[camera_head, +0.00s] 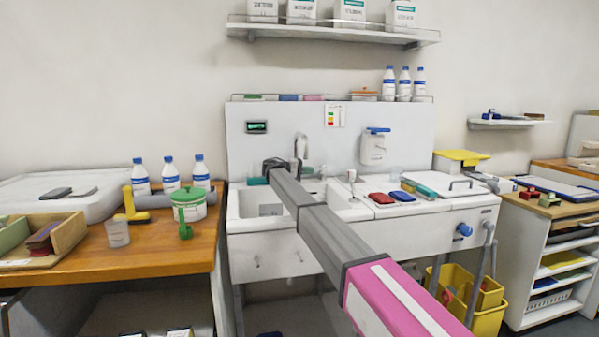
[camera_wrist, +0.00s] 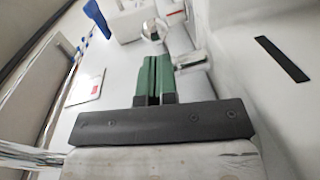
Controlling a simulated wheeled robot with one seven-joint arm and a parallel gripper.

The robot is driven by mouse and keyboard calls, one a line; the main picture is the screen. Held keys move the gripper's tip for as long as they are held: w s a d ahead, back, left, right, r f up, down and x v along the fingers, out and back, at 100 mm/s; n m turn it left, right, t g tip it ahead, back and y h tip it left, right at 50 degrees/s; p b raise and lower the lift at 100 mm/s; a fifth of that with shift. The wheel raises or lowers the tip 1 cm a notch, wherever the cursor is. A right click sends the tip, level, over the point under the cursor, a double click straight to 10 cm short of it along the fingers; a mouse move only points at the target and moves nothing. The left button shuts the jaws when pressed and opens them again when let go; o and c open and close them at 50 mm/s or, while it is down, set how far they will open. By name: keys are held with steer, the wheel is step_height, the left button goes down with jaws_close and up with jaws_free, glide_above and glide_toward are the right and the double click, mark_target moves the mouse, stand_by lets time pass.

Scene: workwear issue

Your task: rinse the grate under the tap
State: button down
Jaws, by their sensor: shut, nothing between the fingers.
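I cannot make out a grate for certain in either view. A grey patch (camera_head: 270,210) shows in the left part of the sink (camera_head: 243,208), and I cannot tell what it is. The chrome tap (camera_head: 300,147) rises at the back of the sink, partly behind my arm. My gripper (camera_head: 275,165) is over the back of the sink, next to the tap. In the wrist view my gripper (camera_wrist: 153,75) has its green fingers together with nothing between them. Chrome tubing (camera_wrist: 35,155) runs along the left of that view.
A white dispenser with a blue lever (camera_head: 374,147) hangs on the splashback. Red and blue items (camera_head: 382,198) lie on the sink's right ledge. Bottles and a green-lidded tub (camera_head: 189,203) stand on the left wooden counter (camera_head: 150,248). Yellow bins (camera_head: 470,292) stand below.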

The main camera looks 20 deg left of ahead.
steer(key=shift+x, duration=0.85)
steer(key=shift+s+d+n+t+y, duration=0.1)
steer(key=shift+d+n+t+y, duration=0.5)
steer(key=shift+d, duration=0.6)
steer(key=shift+s+a, duration=0.1)
